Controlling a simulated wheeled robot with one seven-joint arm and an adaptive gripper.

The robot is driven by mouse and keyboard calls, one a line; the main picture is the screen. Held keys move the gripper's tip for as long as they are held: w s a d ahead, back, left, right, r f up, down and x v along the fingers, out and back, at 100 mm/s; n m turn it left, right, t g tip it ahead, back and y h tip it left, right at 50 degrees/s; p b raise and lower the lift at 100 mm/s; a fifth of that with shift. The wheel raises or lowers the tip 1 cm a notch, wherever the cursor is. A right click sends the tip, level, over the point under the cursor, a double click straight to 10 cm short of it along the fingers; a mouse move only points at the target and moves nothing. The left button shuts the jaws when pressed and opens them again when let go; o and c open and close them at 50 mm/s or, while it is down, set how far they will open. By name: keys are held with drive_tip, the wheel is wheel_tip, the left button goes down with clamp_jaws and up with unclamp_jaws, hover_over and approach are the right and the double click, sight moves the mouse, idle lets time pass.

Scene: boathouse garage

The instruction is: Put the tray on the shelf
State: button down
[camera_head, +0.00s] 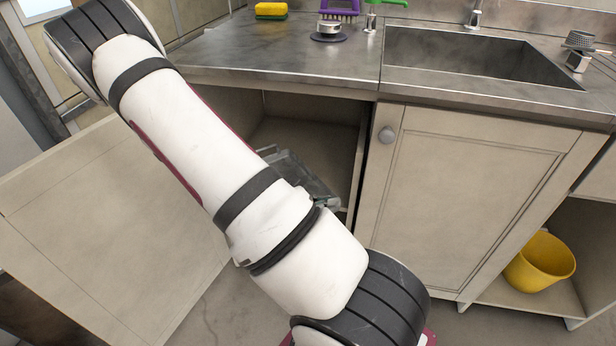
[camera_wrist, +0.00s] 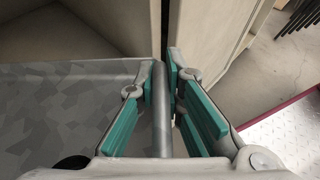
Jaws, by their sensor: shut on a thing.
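The tray (camera_wrist: 60,110) is grey with a faceted pattern and fills the lower left of the wrist view. My gripper (camera_wrist: 168,88) has teal pads and is shut on the tray's raised right rim. In the head view a part of the tray (camera_head: 298,172) shows at the mouth of an open cabinet; my arm hides the rest and most of my gripper. The shelf (camera_head: 300,140) is the pale board inside that cabinet, partly hidden by my arm. In the wrist view pale cabinet panels stand just beyond the tray. I cannot tell whether the tray touches the shelf.
The open cabinet door (camera_head: 110,220) stands at the left. A closed door (camera_head: 465,200) with a round knob is right of the opening. A steel counter (camera_head: 280,50) with a sink (camera_head: 470,60) runs above. A yellow bucket (camera_head: 540,262) stands in the lower right compartment.

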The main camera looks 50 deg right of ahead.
sight(315, 180)
drive_tip(key=w+d+b, duration=0.1)
drive_tip(key=w+d, duration=0.1)
drive_tip(key=d, duration=0.1)
drive_tip(key=w+d+f+b, duration=0.1)
drive_tip(key=w+d, duration=0.2)
drive_tip(key=d, duration=0.1)
drive_tip(key=w+d+b, duration=0.1)
drive_tip(key=w+d, duration=0.2)
drive_tip(key=d, duration=0.1)
drive_tip(key=shift+w+d+f, duration=0.15)
drive_tip(key=shift+w+d, duration=0.05)
drive_tip(key=shift+f+b, duration=1.2)
drive_tip(key=shift+f, duration=0.7)
drive_tip(key=c, duration=1.7)
unclamp_jaws()
